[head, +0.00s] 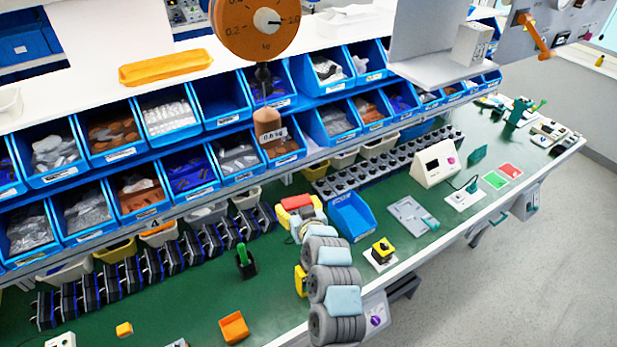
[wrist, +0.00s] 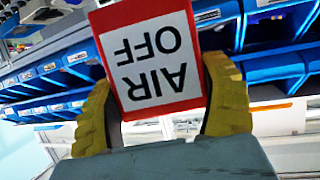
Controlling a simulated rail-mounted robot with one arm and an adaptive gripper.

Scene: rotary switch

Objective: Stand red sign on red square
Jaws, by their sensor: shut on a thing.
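The red-bordered white sign (wrist: 152,58) reads AIR OFF, upside down in the wrist view. My gripper (wrist: 160,85) is shut on it, with a yellow finger on each side. In the head view the sign's red edge (head: 296,202) shows at the end of my arm, above the green bench near the bins. The red square (head: 510,171) lies flat on the bench at the right, apart from my gripper and beside a green square (head: 496,180). Nothing stands on the red square.
A blue bin (head: 352,216), a grey plate (head: 413,215) and a yellow-black button box (head: 382,250) lie between my gripper and the squares. A hanging weight scale (head: 255,25) is overhead.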

